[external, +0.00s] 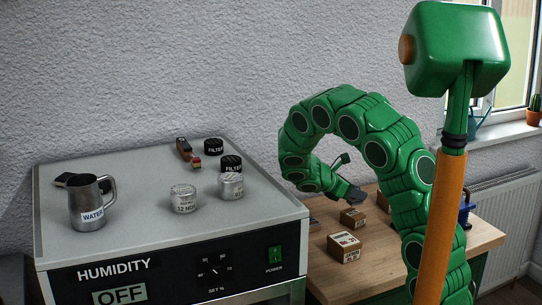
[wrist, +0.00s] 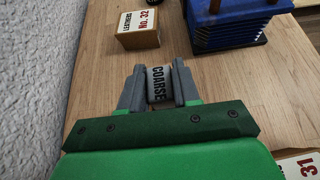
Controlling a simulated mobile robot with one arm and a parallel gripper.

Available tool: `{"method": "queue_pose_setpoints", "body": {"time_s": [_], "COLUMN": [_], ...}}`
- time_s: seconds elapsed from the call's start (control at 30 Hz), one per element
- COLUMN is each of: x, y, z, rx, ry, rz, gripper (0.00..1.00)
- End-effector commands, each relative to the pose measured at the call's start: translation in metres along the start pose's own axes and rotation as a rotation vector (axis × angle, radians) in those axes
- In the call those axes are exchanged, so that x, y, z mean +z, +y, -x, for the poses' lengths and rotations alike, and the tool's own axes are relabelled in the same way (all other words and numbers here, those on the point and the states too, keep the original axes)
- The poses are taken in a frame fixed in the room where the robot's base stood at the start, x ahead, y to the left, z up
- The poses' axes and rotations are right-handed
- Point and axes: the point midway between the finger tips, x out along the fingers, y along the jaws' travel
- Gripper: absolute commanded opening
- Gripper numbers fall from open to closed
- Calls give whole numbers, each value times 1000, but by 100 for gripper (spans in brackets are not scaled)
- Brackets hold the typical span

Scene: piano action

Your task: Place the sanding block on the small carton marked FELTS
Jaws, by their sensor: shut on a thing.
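My gripper (wrist: 158,85) is shut on a small grey block (wrist: 160,83) with a white band marked COARSE, taken as the sanding block. It is held over the wooden bench; the gap beneath is hard to judge. In the external view my gripper (external: 354,194) is low over the bench, above a small carton (external: 352,217). A larger carton (external: 344,247) stands nearer the camera. In the wrist view, a carton marked No. 32 (wrist: 137,28) is ahead, and a carton marked 31 (wrist: 298,167) is at the lower right. I cannot read FELTS on any carton.
A blue slatted object (wrist: 228,28) stands ahead on the right. The wall (wrist: 25,80) runs close along the left. Left of the bench (external: 375,265), the humidity cabinet (external: 150,215) holds a water jug (external: 88,205), tins and filters. Bare wood surrounds my gripper.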

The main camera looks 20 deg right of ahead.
Motion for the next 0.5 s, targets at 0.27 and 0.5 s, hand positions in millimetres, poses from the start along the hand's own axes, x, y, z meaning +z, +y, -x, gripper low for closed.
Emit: {"method": "queue_pose_setpoints", "body": {"time_s": [0.27,0.5], "x": [-23,-31], "y": [4,4], "z": [-14,-18], "rx": [-2,-1], "ry": [0,0], "rz": [3,0], "gripper": [1,1]}}
